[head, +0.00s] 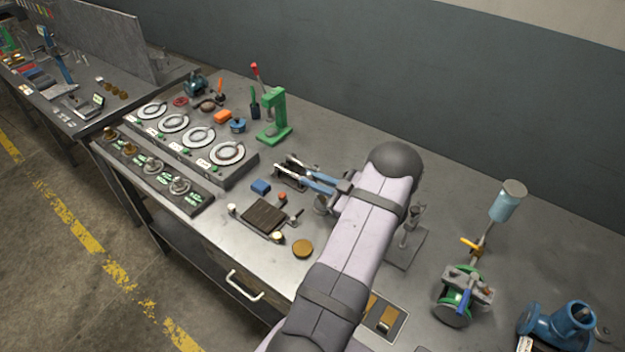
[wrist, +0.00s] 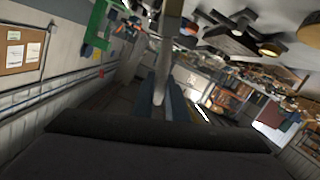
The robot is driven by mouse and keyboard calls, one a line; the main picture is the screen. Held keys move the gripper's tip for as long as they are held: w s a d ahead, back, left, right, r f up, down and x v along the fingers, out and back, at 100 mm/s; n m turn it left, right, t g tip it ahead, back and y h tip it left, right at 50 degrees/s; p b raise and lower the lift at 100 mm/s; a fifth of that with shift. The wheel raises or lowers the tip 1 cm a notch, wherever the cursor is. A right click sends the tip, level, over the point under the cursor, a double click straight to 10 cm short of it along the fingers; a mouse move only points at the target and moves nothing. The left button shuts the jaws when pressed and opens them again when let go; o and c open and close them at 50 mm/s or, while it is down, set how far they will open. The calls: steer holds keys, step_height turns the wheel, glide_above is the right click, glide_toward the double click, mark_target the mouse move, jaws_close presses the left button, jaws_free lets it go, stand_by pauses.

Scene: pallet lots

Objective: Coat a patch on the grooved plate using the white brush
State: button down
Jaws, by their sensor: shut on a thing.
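The grooved plate (head: 264,216) is dark brown and lies in a small fixture on the bench, with light round knobs around it. My gripper (head: 304,172) has blue fingers and is right of and behind the plate in the head view, apart from it. In the wrist view my gripper (wrist: 163,82) is shut on a long pale grey bar (wrist: 169,35), which looks like the handle of the white brush. The brush's bristles cannot be made out. No other white brush shows on the bench.
A panel with several round dials (head: 199,138) stands at the left. A green press (head: 275,118) is at the back. My arm hides part of the bench.

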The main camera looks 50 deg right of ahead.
steer(key=shift+f+b, duration=0.45)
steer(key=shift+f, duration=0.15)
stand_by(1.6)
steer(key=shift+r, duration=0.1)
steer(key=shift+r+p, duration=2.45)
steer(key=shift+r, duration=1.1)
steer(key=w+a+f+n+g+y+b, duration=0.1)
steer(key=w+a+f+n+y, duration=0.2)
steer(key=w+a, duration=0.6)
steer(key=w+a+f+n+g+y+b, duration=0.1)
steer(key=w+a+n+y, duration=0.35)
steer(key=a, duration=0.85)
steer(key=s+a+f+n+g+y, duration=0.1)
steer(key=s+a+n+g+y, duration=0.1)
steer(key=a, duration=0.8)
steer(key=s+a+f+n+g+y, duration=0.1)
steer(key=s+a+y, duration=0.3)
steer(key=a, duration=0.6)
steer(key=shift+s+a+f+n+g, duration=0.4)
steer(key=shift+s+f+g, duration=0.2)
steer(key=shift+s+g, duration=0.25)
